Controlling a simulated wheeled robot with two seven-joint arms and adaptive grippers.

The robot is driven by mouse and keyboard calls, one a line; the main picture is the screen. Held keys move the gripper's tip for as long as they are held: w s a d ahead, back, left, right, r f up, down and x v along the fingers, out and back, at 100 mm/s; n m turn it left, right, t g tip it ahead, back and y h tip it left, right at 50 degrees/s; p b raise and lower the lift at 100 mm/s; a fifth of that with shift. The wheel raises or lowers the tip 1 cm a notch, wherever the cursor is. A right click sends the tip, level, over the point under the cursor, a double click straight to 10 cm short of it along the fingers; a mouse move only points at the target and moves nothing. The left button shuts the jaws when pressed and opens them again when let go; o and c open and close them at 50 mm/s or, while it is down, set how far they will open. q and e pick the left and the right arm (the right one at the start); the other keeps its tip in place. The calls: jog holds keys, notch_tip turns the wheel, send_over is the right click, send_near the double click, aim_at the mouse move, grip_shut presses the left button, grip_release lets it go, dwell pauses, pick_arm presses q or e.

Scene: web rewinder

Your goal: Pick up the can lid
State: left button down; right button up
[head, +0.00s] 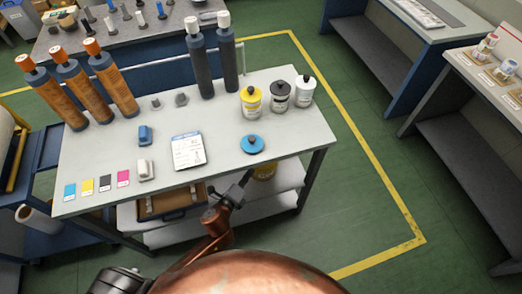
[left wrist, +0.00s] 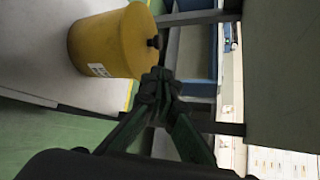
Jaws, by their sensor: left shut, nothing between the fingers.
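A round blue can lid (head: 253,145) with a dark knob lies on the grey table near its front edge, right of a white paper sheet. Yellow (head: 251,103), grey-black (head: 279,98) and white (head: 304,92) cans with knobs on top stand behind it. My left gripper (head: 246,177) is shut and empty, in front of the table edge and apart from the lid. The left wrist view shows its closed fingers (left wrist: 158,82) beside a yellow can (left wrist: 108,42) with a dark knob; I do not make out the blue lid there. My right gripper is not in view.
A yellow can (head: 264,172) stands on the shelf below the table, near my left gripper. Orange and dark bottles stand along the table's back and left. The table's right front is clear.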

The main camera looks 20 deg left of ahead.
pick_arm(q)
jog(key=w+m+b, duration=0.1)
jog(key=w+m, duration=0.3)
jog(key=w+f+m+b, duration=0.1)
jog(key=w+m+b, duration=0.1)
jog(key=w+m, duration=0.3)
jog(key=w+f+m+b, duration=0.1)
jog(key=w+m, duration=0.3)
jog(key=w, duration=0.1)
jog(key=shift+d+f+m, duration=0.1)
jog(key=shift+d+m, duration=0.3)
jog(key=shift+s+f+b, duration=0.2)
jog(key=shift+f+b, duration=0.1)
jog(key=shift+f, duration=0.05)
jog(key=shift+s+a+f, duration=0.1)
jog(key=shift+f, duration=0.35)
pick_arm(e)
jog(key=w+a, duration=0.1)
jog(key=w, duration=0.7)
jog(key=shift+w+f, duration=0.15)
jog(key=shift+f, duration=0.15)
